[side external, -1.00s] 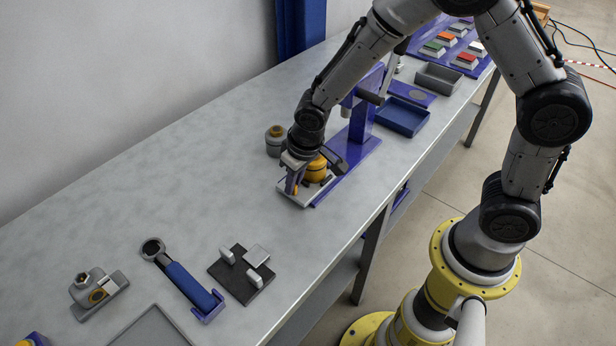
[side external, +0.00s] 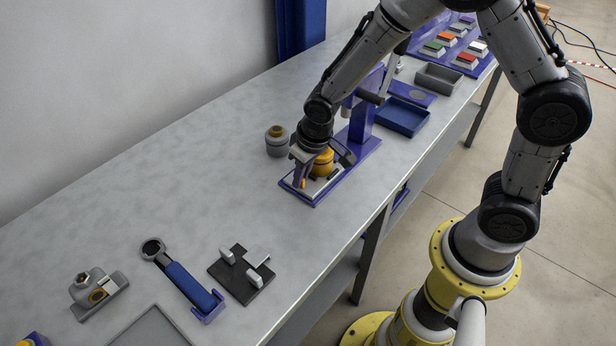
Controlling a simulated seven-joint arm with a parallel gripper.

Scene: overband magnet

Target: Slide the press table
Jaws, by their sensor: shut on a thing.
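The press table (side external: 317,187) is a light grey plate on the blue base of the bench press (side external: 361,118). A yellow-orange round piece (side external: 323,162) stands on the plate, partly covered by my gripper. My gripper (side external: 302,182) reaches down at the plate's left end and is shut on a small upright part of the press table there, with a bit of orange showing. The exact contact is mostly hidden by the fingers. A strip of blue base shows in front of the plate's near left edge.
A grey round pot (side external: 277,142) stands close to the left of my gripper. A blue tray (side external: 402,117) and a grey bin (side external: 438,78) lie behind the press. A black fixture (side external: 241,275) and a blue-handled tool (side external: 186,285) lie nearer. The bench between is clear.

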